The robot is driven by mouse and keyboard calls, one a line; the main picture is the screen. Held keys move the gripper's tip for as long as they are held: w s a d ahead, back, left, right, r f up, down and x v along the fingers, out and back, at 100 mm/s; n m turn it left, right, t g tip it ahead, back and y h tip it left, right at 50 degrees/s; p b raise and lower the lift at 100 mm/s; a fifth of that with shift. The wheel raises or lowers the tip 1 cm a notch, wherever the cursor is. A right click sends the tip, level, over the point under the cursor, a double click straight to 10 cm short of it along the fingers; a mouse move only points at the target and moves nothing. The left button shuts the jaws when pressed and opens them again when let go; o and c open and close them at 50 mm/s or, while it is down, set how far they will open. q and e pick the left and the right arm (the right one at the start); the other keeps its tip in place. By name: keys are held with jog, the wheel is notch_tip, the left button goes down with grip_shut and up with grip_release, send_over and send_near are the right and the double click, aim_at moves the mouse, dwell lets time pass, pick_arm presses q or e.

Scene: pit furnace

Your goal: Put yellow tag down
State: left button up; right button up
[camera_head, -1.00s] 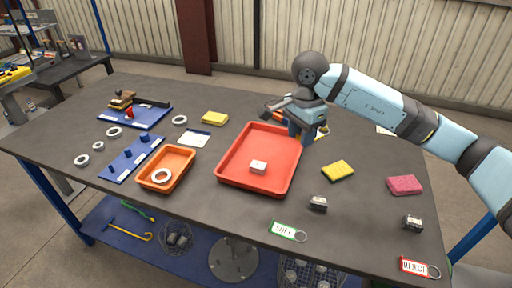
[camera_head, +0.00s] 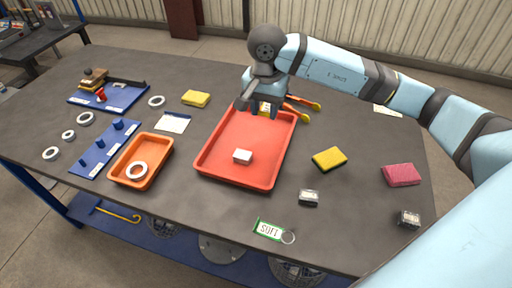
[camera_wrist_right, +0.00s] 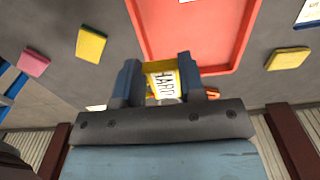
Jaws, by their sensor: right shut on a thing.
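The yellow tag (camera_head: 266,106), lettered HARD, is held between the fingers of my right gripper (camera_head: 259,108). In the right wrist view the tag (camera_wrist_right: 163,84) sits between the two blue fingertips of the gripper (camera_wrist_right: 163,80), its lettering facing the camera. The gripper is at the far end of the red tray (camera_head: 285,150), with the tag seen against the tray's far rim. I cannot tell how high the tag is above the tray or whether it touches it. My left gripper is not in view.
A white block (camera_head: 242,156) lies in the red tray. A tool with orange-yellow handles (camera_head: 302,106) lies just right of my gripper. A yellow sponge (camera_head: 329,159), a pink sponge (camera_head: 402,175) and a green-framed tag (camera_head: 272,231) are nearby. An orange tray (camera_head: 142,160) stands left.

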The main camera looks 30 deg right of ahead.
aim_at(263, 162)
notch_tip(263, 162, down, 18)
jog(key=shift+r, duration=0.2)
jog(key=shift+f, duration=0.2)
jog(key=o, duration=0.6)
jog(key=shift+r, duration=0.1)
notch_tip(263, 162, up, 12)
jog(key=shift+r, duration=0.15)
jog(key=shift+s, duration=0.15)
dwell(0.5)
